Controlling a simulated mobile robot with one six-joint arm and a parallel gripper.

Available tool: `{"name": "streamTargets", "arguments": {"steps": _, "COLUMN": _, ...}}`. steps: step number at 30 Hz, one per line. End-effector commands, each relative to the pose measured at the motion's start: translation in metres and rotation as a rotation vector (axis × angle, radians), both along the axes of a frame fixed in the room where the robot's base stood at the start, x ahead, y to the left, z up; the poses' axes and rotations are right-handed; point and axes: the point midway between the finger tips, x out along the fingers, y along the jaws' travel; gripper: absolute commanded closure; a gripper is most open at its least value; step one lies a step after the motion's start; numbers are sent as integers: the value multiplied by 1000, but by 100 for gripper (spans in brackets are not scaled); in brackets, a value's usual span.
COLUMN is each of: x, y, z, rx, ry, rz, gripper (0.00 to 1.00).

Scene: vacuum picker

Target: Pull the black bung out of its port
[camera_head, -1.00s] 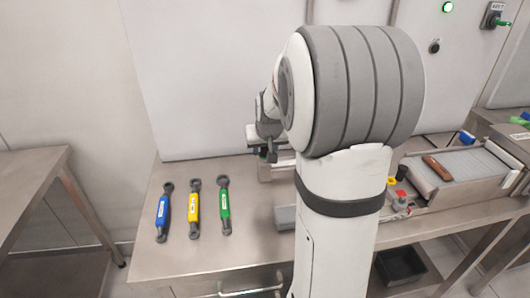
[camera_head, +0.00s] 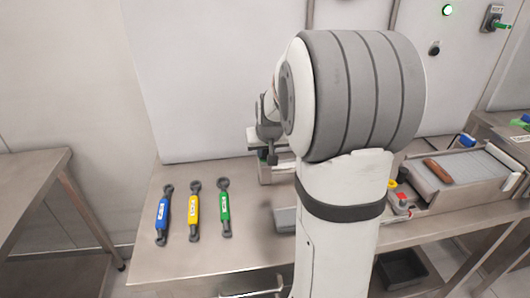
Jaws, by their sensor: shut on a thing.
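My gripper (camera_head: 269,150) is small in the picture, left of my large arm joint and above the back of the steel table (camera_head: 150,258). It is shut on a small dark piece, which I take to be the black bung (camera_head: 272,159). My wrist and arm cover much of it, so the fingertips are hard to make out. The port is not clearly visible, so I cannot tell whether the bung is still seated in it. A low metal block (camera_head: 276,174) stands just below my gripper, partly behind my arm.
Blue (camera_head: 162,214), yellow (camera_head: 195,210) and green (camera_head: 225,207) handled tools lie on the table at left. A grey block (camera_head: 285,219) sits beside my arm. At right are a tray unit (camera_head: 470,172) with a brown-handled item and a red-and-yellow control (camera_head: 402,197).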

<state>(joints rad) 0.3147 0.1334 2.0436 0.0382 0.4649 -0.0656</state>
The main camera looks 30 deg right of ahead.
Motion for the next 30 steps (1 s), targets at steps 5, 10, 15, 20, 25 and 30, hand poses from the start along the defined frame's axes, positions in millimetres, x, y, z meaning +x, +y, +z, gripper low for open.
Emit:
{"name": "streamTargets", "arguments": {"steps": 5, "x": 0, "y": 0, "z": 0, "rx": 0, "ry": 0, "rz": 0, "gripper": 100}}
{"name": "streamTargets", "arguments": {"steps": 10, "x": 0, "y": 0, "z": 1, "rx": 0, "ry": 0, "rz": -1, "gripper": 100}}
{"name": "streamTargets", "arguments": {"steps": 15, "x": 0, "y": -1, "z": 7, "rx": 0, "ry": -1, "rz": -1, "gripper": 100}}
{"name": "streamTargets", "arguments": {"steps": 20, "x": 0, "y": -1, "z": 14, "rx": 0, "ry": 0, "rz": -1, "gripper": 100}}
{"name": "streamTargets", "arguments": {"steps": 25, "x": 0, "y": -1, "z": 20, "rx": 0, "ry": 0, "rz": -1, "gripper": 100}}
{"name": "streamTargets", "arguments": {"steps": 30, "x": 0, "y": -1, "z": 27, "rx": 0, "ry": 0, "rz": -1, "gripper": 100}}
